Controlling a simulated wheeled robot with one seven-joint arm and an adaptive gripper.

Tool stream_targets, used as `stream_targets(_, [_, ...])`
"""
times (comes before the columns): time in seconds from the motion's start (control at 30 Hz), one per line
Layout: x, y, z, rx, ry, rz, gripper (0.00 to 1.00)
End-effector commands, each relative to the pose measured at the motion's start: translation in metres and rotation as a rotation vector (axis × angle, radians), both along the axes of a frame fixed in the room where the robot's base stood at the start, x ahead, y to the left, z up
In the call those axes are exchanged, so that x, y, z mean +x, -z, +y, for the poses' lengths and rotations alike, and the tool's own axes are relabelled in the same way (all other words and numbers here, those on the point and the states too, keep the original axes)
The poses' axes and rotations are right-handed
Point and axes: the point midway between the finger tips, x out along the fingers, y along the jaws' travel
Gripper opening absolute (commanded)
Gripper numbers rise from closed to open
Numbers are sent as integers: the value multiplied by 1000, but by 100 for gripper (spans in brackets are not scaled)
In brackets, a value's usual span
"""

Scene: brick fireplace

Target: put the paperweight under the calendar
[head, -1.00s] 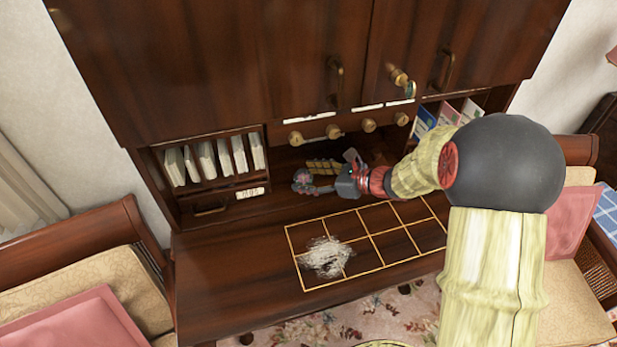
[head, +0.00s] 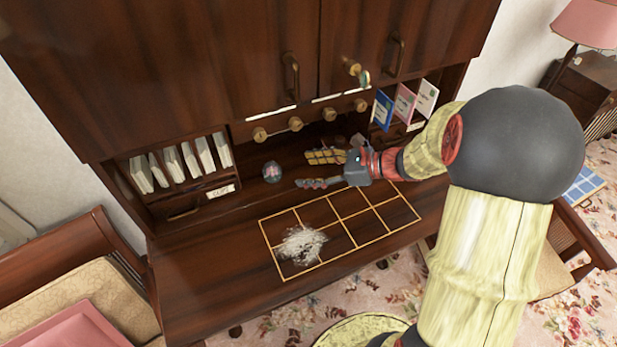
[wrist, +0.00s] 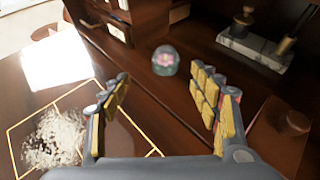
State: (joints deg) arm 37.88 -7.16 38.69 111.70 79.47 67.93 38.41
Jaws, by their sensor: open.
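The paperweight, a small glass dome with a pink flower inside (head: 272,172), stands on the desk near its back, below the row of brass knobs. In the wrist view it (wrist: 165,60) sits beyond the fingertips, between their lines and apart from both. My gripper (head: 305,170) is open and empty, to the right of the paperweight, with its fingers spread toward it. In the wrist view my gripper (wrist: 162,80) shows two yellow-padded fingers with a wide gap. I cannot make out for certain which thing is the calendar.
A gold-lined grid (head: 351,235) lies on the desk, with a white fluffy heap (head: 300,246) on it. Upright white booklets (head: 173,163) fill the left compartment. Coloured cards (head: 404,104) stand at the right. Brass knobs (head: 295,124) and cupboard doors overhang the back. The front left desktop is clear.

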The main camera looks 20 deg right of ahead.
Motion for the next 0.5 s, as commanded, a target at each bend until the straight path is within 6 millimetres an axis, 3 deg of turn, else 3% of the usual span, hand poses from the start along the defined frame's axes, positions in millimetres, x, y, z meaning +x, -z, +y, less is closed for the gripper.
stream_targets(0.17, [-46, -29, 65, -306, -328, -101, 62])
stream_targets(0.3, [-113, -47, 107, -706, -731, -264, 62])
stream_targets(0.4, [-156, -59, 113, -998, -1009, -400, 62])
stream_targets(0.5, [-188, -72, 105, -1276, -1255, -537, 62])
